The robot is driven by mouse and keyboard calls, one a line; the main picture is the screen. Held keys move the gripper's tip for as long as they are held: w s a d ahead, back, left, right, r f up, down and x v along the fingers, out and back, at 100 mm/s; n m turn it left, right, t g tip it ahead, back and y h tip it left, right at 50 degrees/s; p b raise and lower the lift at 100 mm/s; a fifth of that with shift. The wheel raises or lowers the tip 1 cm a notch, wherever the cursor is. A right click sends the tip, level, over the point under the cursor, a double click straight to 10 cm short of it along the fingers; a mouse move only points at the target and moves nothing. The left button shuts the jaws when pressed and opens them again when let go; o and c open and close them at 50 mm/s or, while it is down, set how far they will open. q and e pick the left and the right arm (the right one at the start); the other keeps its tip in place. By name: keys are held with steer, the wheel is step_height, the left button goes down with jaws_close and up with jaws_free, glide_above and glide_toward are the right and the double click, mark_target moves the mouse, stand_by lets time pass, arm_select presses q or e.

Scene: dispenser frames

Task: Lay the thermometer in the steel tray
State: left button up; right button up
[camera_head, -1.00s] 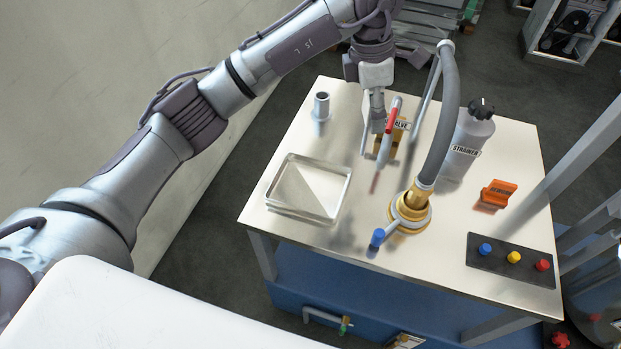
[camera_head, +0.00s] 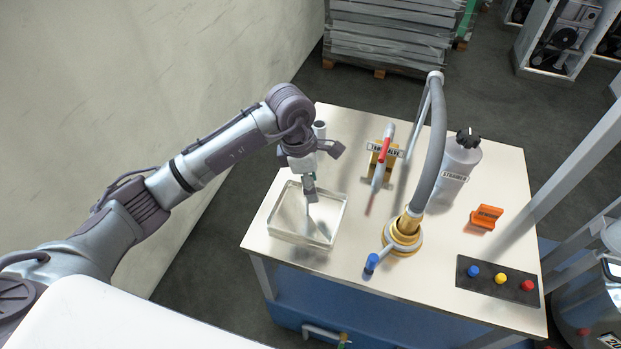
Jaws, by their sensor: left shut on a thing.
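The steel tray (camera_head: 330,237) is a shallow, shiny square tray near the left front of the table. My left gripper (camera_head: 310,197) points down over the tray's back half and is shut. The thermometer in its grip is too small and too covered by the fingers to make out clearly. I cannot tell whether it touches the tray floor. My right gripper is out of view.
A grey cup-like cylinder (camera_head: 319,130) stands close behind my gripper. To the right are a labelled valve with a red lever (camera_head: 384,150), a grey hose on a brass base (camera_head: 403,236), a strainer bottle (camera_head: 458,165), an orange block (camera_head: 486,217) and a button panel (camera_head: 498,279).

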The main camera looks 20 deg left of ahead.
arm_select(q)
steer(key=shift+f, duration=0.2)
steer(key=o, duration=1.3)
steer(key=shift+c, duration=0.2)
steer(key=shift+r, duration=0.1)
steer(key=shift+r, duration=0.25)
steer(key=r+b, duration=0.1)
steer(key=r, duration=0.2)
steer(key=a+r+b, duration=0.1)
steer(key=r, duration=0.3)
steer(key=r+b, duration=0.1)
steer(key=r, duration=0.2)
steer(key=shift+s+a+r+b, duration=0.15)
steer(key=shift+s+a+b, duration=0.05)
steer(key=shift+a+b, duration=0.15)
steer(key=shift+a+r, duration=0.1)
steer(key=shift+r, duration=0.5)
steer(key=shift+s, duration=0.1)
